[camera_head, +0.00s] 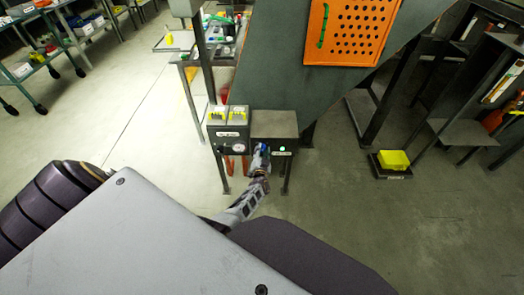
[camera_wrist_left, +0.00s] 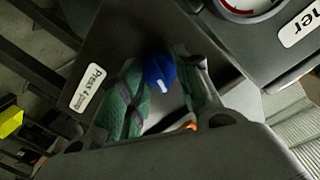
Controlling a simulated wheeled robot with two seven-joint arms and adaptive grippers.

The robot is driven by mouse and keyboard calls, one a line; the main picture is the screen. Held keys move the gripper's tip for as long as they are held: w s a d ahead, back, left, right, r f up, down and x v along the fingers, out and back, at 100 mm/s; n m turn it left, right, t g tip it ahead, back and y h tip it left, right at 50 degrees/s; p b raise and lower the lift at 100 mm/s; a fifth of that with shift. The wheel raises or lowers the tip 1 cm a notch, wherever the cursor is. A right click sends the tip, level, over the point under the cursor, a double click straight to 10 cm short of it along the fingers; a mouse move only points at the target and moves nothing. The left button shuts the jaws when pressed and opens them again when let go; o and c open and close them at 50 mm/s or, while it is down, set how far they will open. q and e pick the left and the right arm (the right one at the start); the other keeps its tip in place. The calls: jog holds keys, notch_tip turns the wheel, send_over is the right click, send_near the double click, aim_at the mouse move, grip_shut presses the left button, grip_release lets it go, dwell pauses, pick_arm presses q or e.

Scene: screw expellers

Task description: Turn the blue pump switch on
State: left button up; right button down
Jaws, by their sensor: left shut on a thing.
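The blue pump switch (camera_wrist_left: 160,73) is a round knob with a white mark, on the face of a dark grey control box (camera_head: 276,124). In the head view a small blue bit of the switch (camera_head: 265,148) shows at the end of my left gripper (camera_head: 261,157). In the left wrist view the green-padded fingers of my left gripper (camera_wrist_left: 162,86) sit on both sides of the knob and are shut on it. A green light (camera_head: 282,149) is lit to the right of the switch. My right gripper is not in view.
A second box (camera_head: 229,128) with yellow switches and a round gauge adjoins on the left. A large dark machine body with an orange perforated panel (camera_head: 350,32) rises behind. Open floor lies on both sides.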

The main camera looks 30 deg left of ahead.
pick_arm(q)
jog(key=shift+d+m+p, duration=0.1)
jog(key=shift+m+p, duration=0.2)
jog(key=shift+m, duration=0.4)
jog(key=shift+m+p, duration=0.35)
jog(key=shift+m, duration=0.65)
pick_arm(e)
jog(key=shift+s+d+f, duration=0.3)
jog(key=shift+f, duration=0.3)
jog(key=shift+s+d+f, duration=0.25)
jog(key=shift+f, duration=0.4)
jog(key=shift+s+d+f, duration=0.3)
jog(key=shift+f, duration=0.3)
pick_arm(q)
jog(key=o, duration=1)
jog(key=shift+o, duration=0.2)
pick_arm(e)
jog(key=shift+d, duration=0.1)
pick_arm(q)
jog(key=shift+s+d, duration=0.1)
jog(key=shift+s, duration=0.05)
